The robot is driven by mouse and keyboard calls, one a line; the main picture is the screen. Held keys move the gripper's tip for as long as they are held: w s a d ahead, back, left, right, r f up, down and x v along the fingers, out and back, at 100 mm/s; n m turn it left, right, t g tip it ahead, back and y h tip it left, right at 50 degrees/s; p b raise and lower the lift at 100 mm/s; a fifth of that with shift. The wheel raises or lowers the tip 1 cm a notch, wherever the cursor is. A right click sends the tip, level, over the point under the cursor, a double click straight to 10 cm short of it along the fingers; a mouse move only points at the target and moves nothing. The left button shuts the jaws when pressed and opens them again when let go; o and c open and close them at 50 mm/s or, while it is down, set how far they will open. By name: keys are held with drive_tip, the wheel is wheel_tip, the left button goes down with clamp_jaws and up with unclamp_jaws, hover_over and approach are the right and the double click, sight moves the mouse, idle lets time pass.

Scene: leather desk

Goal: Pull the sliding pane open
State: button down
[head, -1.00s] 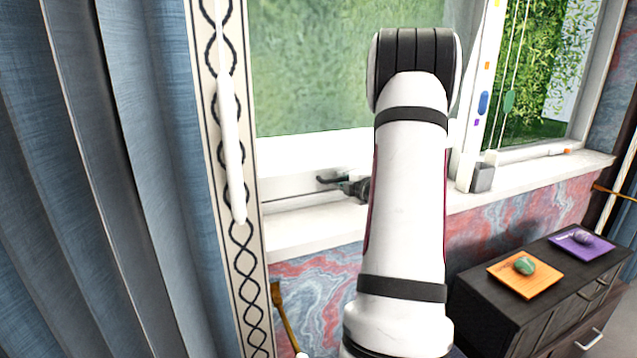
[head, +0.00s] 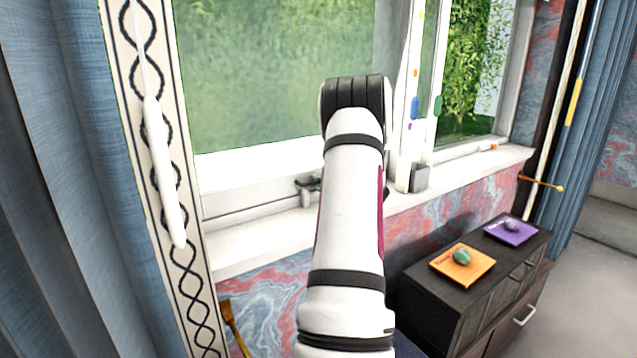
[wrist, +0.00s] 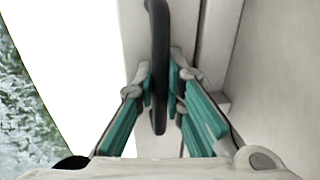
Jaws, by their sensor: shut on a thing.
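The window (head: 290,70) has a white frame and glass with green foliage behind it. A handle (head: 307,182) shows low on its frame, partly hidden by my arm. In the wrist view the handle (wrist: 158,45) is a dark upright bar against the white frame. My gripper (wrist: 163,85) is shut on this bar, with its teal-sided fingers on both sides. In the head view my arm hides most of the gripper. The sliding pane's exact edges are hard to tell behind the arm and the patterned curtain border.
A blue curtain with a patterned border (head: 190,265) hangs at left, with a white rod (head: 165,180) before it. A grey block (head: 419,178) stands on the sill. A dark cabinet (head: 420,300) at right bears an orange tray (head: 480,272) and a purple tray (head: 523,232).

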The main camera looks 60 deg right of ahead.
drive_tip(key=c, duration=1.7)
unclamp_jaws()
drive_tip(key=shift+o, duration=0.2)
drive_tip(key=v, duration=1.2)
drive_tip(key=shift+s, duration=0.15)
